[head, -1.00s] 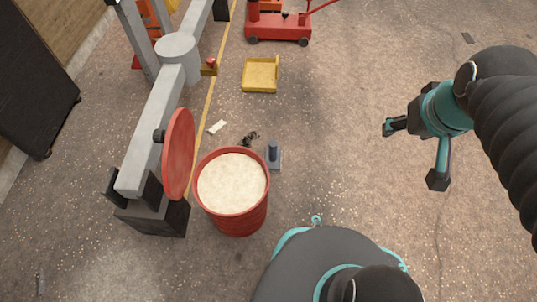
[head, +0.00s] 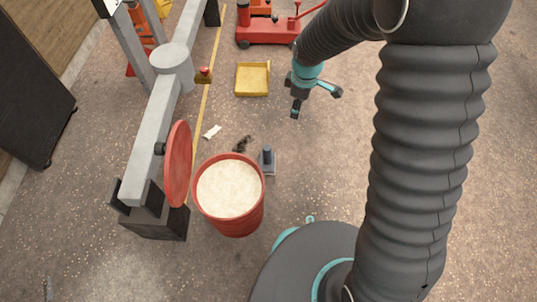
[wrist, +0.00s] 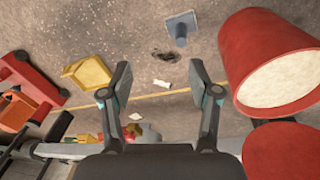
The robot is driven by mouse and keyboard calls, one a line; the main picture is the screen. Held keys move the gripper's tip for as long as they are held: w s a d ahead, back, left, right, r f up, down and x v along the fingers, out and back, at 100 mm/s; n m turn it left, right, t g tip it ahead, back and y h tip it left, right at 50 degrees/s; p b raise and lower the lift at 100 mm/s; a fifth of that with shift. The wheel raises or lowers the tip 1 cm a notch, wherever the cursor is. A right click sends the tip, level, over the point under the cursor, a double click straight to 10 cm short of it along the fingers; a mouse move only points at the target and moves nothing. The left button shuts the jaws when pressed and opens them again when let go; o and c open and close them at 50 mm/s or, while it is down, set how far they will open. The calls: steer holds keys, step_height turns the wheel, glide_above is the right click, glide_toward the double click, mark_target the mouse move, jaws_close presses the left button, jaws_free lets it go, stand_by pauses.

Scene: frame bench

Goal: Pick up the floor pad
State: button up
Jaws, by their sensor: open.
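The likely floor pad is a small grey square plate with an upright dark blue-grey handle (head: 267,157), on the floor just right of the red bin. It also shows at the top of the wrist view (wrist: 180,27), beyond my fingers and right of centre. My gripper (head: 316,101) is open and empty, above the floor to the right of the yellow tray and up and to the right of the pad.
A red bin (head: 233,216) of pale granules stands against the pad's left side in the picture, with a round red lid (head: 178,163) upright beside it. Dark debris (head: 242,144), a white scrap (head: 212,132) and a yellow tray (head: 267,79) lie nearby. Floor right of the pad is clear.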

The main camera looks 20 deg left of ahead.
mark_target(268, 148)
steer(key=a+f+n, duration=0.2)
steer(key=a+f, duration=0.1)
steer(key=f, duration=0.2)
steer(key=s+a+f+n+p, duration=0.1)
steer(key=a+f+n, duration=0.1)
steer(key=f, duration=0.3)
steer(key=a+f+n+g, duration=0.1)
steer(key=a+f+n, duration=0.1)
steer(key=f, duration=0.4)
steer(key=shift+s+a+h+p, duration=0.3)
steer(key=shift+s+a+p, duration=0.1)
steer(key=shift+a, duration=0.4)
step_height(268, 148, down, 8)
steer(key=shift+r+b, duration=0.15)
steer(key=shift+b, duration=0.15)
steer(key=shift+a+f, duration=0.15)
steer(key=shift+f, duration=1.4)
steer(key=shift+a+f, duration=0.1)
steer(key=shift+f, duration=1.45)
jaws_close()
